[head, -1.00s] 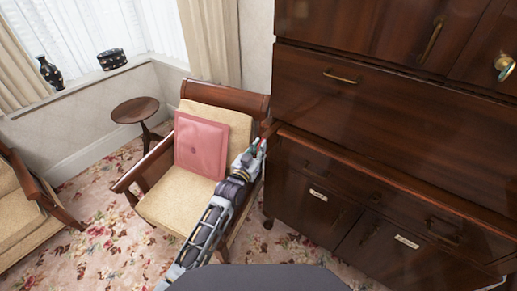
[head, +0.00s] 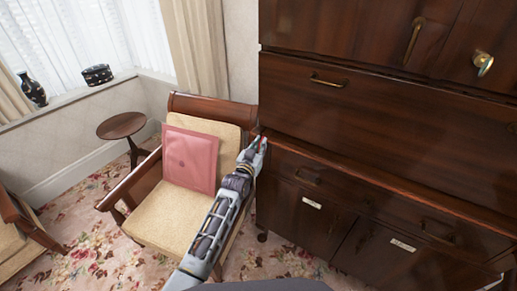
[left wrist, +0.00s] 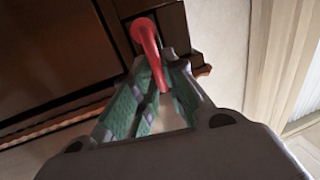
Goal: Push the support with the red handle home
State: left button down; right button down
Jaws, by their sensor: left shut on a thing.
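My left gripper (head: 260,143) reaches the left front corner of the dark wooden bureau (head: 390,150), just below its wide upper panel. In the left wrist view, the curved red handle (left wrist: 147,42) runs down between the green-padded fingers of the left gripper (left wrist: 153,92), which is shut on it. The handle's upper end meets the dark wooden support (left wrist: 172,22) at the bureau's corner. In the head view only a trace of red shows at the fingertips, and the support is mostly hidden there. I cannot tell how far it stands out. My right gripper is in neither view.
A cream armchair (head: 165,222) with a pink cushion (head: 190,160) stands close beside the bureau, partly behind my left arm. A small round table (head: 121,125) stands by the window wall. Another chair (head: 22,228) is at the left edge. Some flowered carpet is bare.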

pick_arm(q)
jog(key=shift+w+a+r, duration=0.2)
jog(key=shift+a+r, duration=0.05)
jog(key=c, duration=1.5)
grip_release()
jog(key=shift+c, duration=0.2)
jog(key=shift+d, duration=0.2)
jog(key=shift+f, duration=0.1)
jog(key=shift+s+a+f, duration=0.1)
jog(key=shift+s, duration=0.05)
jog(key=v, duration=0.7)
jog(key=shift+s+a, duration=0.3)
